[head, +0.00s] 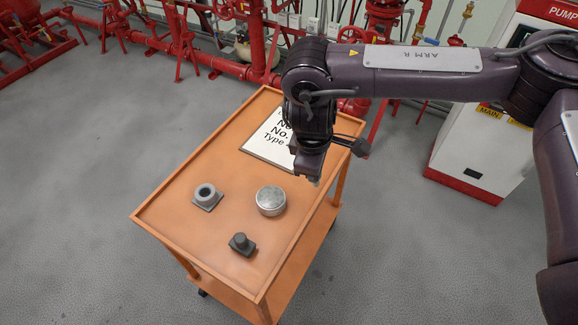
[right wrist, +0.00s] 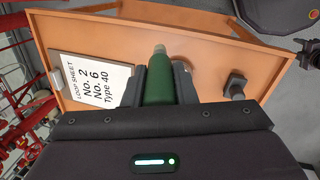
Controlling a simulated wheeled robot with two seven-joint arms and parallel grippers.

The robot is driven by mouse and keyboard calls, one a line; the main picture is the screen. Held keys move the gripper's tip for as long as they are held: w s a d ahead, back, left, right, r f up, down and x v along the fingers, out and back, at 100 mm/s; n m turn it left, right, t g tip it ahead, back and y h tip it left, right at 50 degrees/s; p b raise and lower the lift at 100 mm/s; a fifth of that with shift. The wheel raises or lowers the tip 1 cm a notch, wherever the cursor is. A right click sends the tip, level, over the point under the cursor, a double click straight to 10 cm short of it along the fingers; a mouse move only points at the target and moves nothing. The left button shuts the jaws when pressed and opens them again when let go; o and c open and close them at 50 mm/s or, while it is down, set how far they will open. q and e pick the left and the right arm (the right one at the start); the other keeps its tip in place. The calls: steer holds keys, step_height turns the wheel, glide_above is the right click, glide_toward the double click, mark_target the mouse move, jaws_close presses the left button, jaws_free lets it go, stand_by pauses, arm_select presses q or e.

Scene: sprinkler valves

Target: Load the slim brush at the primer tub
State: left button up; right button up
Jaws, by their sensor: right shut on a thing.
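My right gripper (head: 310,172) hangs over the right side of the orange cart, above and right of a round silver tin (head: 271,201), apparently the primer tub. In the right wrist view the gripper (right wrist: 159,82) is shut on a green upright thing with a paler grey-green end (right wrist: 160,55), probably the slim brush. Its bristles cannot be made out. In the head view the gripper mostly hides the held thing. It is apart from the tin. My left gripper is not in view.
On the cart (head: 165,205) are a grey ring on a square base (head: 206,196), a small dark block with a knob (head: 242,243) and a loop sheet (head: 268,143). Red pipes (head: 258,50) line the back. A white and red pump cabinet (head: 470,150) stands right of the cart.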

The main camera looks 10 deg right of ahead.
steer(key=w+a+f+n+t+y+b, duration=0.1)
steer(key=a+f+n+y+b, duration=0.1)
steer(key=f+n, duration=0.3)
steer(key=w+a+f+n+t+y+b, duration=0.1)
steer(key=a+f+n+y, duration=0.3)
steer(key=n, duration=0.8)
steer(key=shift+w+a+f+n+y+b, duration=0.2)
steer(key=shift+w+f+n+y+b, duration=0.2)
steer(key=shift+w+f+y+b, duration=0.25)
steer(key=shift+s+f+b, duration=0.15)
steer(key=shift+f+b, duration=0.2)
steer(key=shift+f, duration=0.25)
stand_by(1.5)
step_height(320, 180, up, 7)
steer(key=p, duration=0.6)
